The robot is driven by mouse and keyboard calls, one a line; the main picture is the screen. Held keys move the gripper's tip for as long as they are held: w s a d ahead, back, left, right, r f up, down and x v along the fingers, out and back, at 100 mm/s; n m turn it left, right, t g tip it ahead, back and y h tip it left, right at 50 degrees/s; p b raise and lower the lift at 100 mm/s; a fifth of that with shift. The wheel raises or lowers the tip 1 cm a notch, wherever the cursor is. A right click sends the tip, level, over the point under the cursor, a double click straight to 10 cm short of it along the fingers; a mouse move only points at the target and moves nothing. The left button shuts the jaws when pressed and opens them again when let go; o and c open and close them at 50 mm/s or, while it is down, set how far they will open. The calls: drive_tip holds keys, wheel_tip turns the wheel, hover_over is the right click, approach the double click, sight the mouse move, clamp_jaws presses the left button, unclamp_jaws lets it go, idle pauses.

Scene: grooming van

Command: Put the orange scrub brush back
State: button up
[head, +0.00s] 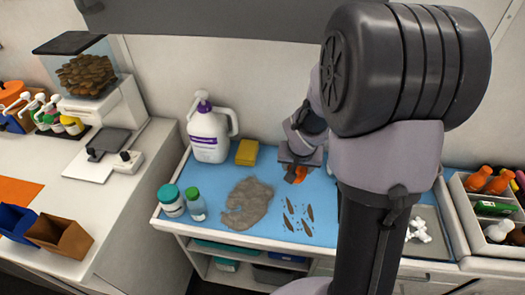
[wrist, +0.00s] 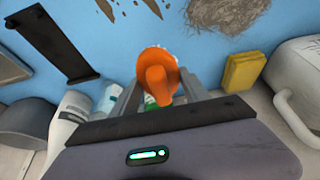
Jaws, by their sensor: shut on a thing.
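My gripper (head: 298,170) is over the blue mat (head: 270,215), in front of the wall. In the wrist view my gripper (wrist: 160,92) is shut on the orange scrub brush (wrist: 157,75), with a finger on either side. The brush shows a round orange part and a knob toward the camera. In the head view only a small orange bit of the brush (head: 298,175) shows below the jaws. Its underside is hidden, and I cannot tell whether it touches the mat.
A yellow sponge (head: 246,152) and a white jug (head: 209,135) stand to the left. A grey-brown patch (head: 246,203) and several brown marks (head: 300,215) lie on the mat. My arm hides part of the counter.

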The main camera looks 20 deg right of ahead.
drive_tip(key=w, duration=0.4)
drive_tip(key=w+f+b, duration=0.1)
drive_tip(key=w, duration=0.3)
drive_tip(key=w+a+b, duration=0.1)
drive_tip(key=w, duration=0.3)
drive_tip(key=shift+w+a+f, duration=0.1)
drive_tip(key=shift+w+f, duration=0.1)
drive_tip(key=shift+w, duration=0.1)
wheel_tip(320, 180, down, 4)
drive_tip(key=shift+w+r+b, duration=0.1)
drive_tip(key=shift+w+b, duration=0.05)
drive_tip(key=shift+b, duration=1.05)
drive_tip(key=shift+r, duration=0.2)
drive_tip(key=shift+c, duration=0.8)
drive_tip(key=shift+f, duration=0.15)
drive_tip(key=o, duration=1.4)
drive_tip(key=shift+o, duration=0.2)
